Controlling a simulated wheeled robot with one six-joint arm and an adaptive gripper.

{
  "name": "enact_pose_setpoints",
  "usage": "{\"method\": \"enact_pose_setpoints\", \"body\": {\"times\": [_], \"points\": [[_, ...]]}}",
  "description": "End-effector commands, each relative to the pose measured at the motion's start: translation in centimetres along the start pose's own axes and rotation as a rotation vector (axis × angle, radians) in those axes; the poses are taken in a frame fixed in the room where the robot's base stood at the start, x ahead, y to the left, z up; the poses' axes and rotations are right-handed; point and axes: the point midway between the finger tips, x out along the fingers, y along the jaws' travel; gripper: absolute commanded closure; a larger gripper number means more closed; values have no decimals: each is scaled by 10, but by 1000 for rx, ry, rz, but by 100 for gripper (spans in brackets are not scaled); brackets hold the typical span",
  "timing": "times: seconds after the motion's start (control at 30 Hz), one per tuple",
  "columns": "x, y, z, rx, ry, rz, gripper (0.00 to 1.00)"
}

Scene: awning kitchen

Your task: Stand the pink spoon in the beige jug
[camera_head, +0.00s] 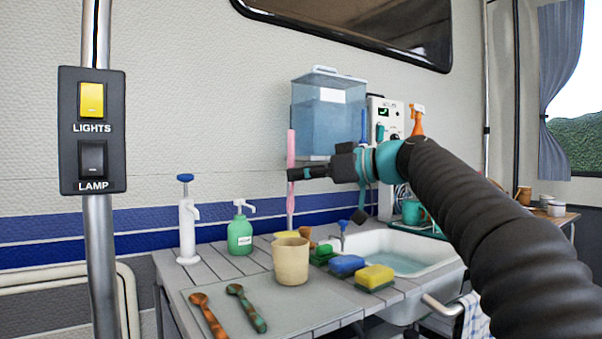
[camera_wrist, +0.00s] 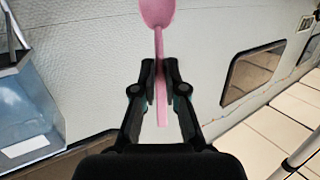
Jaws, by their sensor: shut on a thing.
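My gripper (camera_head: 293,174) is shut on the pink spoon (camera_head: 291,150) and holds it upright in the air. In the wrist view the spoon's rounded bowl (camera_wrist: 157,12) is at the top of the picture, and its handle runs between the two fingertips (camera_wrist: 160,68). The beige jug (camera_head: 291,263) stands upright on the grey counter. The jug is not in the wrist view.
Two spoons, brown (camera_head: 208,316) and green (camera_head: 246,308), lie front left. A green pump bottle (camera_head: 240,235) and white dispenser (camera_head: 188,228) stand left of the jug. Blue (camera_head: 346,265) and yellow (camera_head: 374,277) sponges lie right, before the sink (camera_head: 410,262). A water tank (camera_head: 328,115) is behind.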

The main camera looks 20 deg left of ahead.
Motion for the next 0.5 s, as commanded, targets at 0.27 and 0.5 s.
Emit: {"method": "enact_pose_setpoints", "body": {"times": [0.27, 0.5], "points": [[3, 0, 22, 0, 0, 0, 100], [5, 0, 38, 1, 1, 0, 100]]}}
